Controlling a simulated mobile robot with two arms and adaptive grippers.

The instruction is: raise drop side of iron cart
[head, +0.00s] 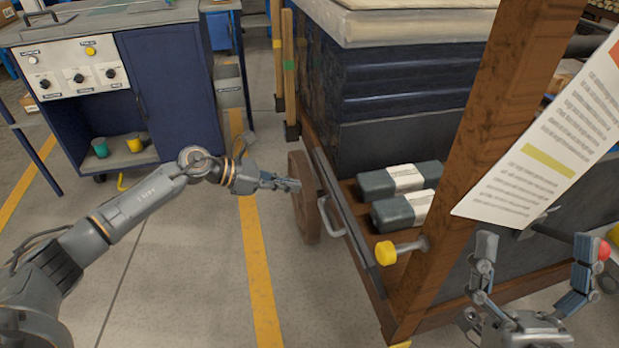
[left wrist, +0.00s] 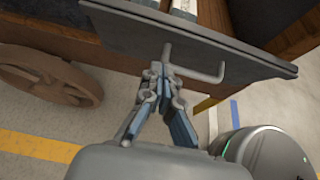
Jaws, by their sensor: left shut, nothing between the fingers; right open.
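The iron cart (head: 490,130) has a brown frame and stands right of centre in the head view. Its drop side (head: 347,207) is a narrow dark grey panel along the near left edge; it also shows in the left wrist view (left wrist: 235,50). A grey bar handle (head: 325,218) sticks out from it and shows close up in the left wrist view (left wrist: 205,76). A yellow knob (head: 385,252) sits by the near post. My left gripper (head: 294,184) is shut and empty, its tips close to the handle; contact is unclear. My right gripper (head: 536,246) is open, beside the cart.
Two dark boxes (head: 402,208) with white labels lie on the cart floor. A paper sheet (head: 553,140) hangs on the near post. A brown wheel (head: 303,200) stands beside the drop side. A blue control cabinet (head: 170,90) is at left, with clear floor between.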

